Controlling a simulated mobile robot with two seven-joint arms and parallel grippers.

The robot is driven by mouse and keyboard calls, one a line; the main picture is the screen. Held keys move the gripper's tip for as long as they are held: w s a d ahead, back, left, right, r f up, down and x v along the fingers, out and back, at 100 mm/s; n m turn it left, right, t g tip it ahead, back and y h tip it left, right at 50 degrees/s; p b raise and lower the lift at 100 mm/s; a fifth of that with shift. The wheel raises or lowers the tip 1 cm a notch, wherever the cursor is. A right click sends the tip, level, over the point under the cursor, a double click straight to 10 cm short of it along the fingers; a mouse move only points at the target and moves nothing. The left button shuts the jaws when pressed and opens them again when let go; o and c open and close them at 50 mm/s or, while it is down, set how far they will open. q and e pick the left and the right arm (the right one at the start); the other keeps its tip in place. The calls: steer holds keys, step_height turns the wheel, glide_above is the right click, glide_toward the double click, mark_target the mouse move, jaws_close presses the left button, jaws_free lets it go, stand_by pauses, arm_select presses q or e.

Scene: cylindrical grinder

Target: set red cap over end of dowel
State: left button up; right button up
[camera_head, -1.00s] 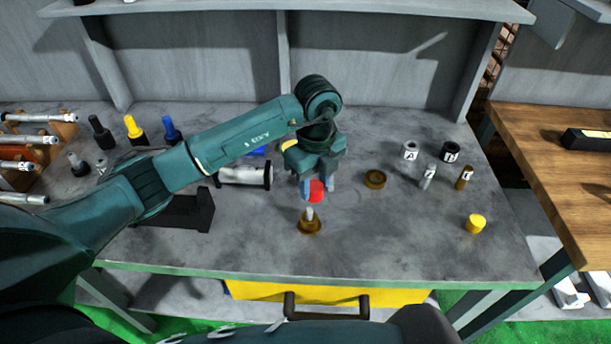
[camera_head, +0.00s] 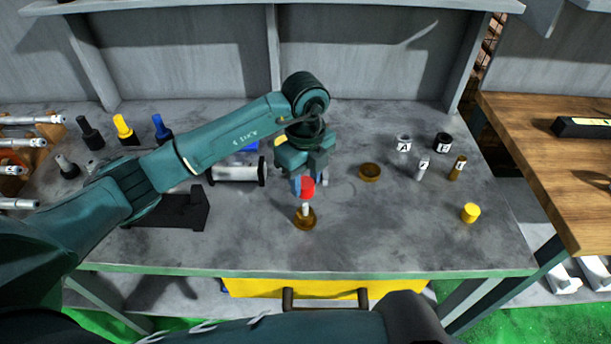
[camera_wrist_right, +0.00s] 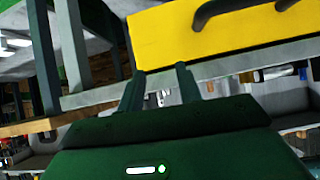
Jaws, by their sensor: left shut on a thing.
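The red cap (camera_head: 307,188) is held between the fingers of my left gripper (camera_head: 309,184), which points down over the bench. The pale dowel (camera_head: 305,208) stands upright in a round brass-coloured base (camera_head: 305,221) directly below the cap. The cap's lower edge appears at the dowel's top; I cannot tell whether they touch or how far the cap goes over it. My right gripper (camera_wrist_right: 160,88) shows in the right wrist view with its two fingers apart and nothing between them.
A brown ring (camera_head: 370,172) lies right of the gripper. Small lettered cylinders and a yellow cap (camera_head: 470,212) stand farther right. A white roller (camera_head: 237,173) and a black block (camera_head: 178,210) are left. In the right wrist view, a yellow drawer (camera_wrist_right: 215,35) is close to my right fingers.

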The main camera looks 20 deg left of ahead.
mark_target(305, 204)
arm_select(q)
steer(key=shift+f+b, duration=0.55)
steer(key=shift+f, duration=0.45)
steer(key=shift+f+b, duration=0.3)
steer(key=shift+f, duration=0.1)
steer(key=shift+f+b, duration=0.45)
steer(key=shift+f, duration=0.2)
steer(key=shift+f+b, duration=0.4)
steer(key=shift+f, duration=0.2)
steer(key=shift+f+b, duration=0.45)
steer(key=shift+f, duration=0.2)
arm_select(e)
steer(key=shift+w+a+f+n+t+y, duration=0.15)
steer(key=shift+w+a+t+y, duration=0.1)
steer(key=shift+a, duration=0.25)
steer(key=shift+w+a+f+n+t+y, duration=0.15)
steer(key=shift+a+y, duration=0.1)
steer(key=shift+a, duration=0.2)
steer(key=shift+r, duration=0.1)
arm_select(q)
steer(key=o, duration=1)
arm_select(e)
steer(key=shift+w+r, duration=0.1)
steer(key=shift+w, duration=0.05)
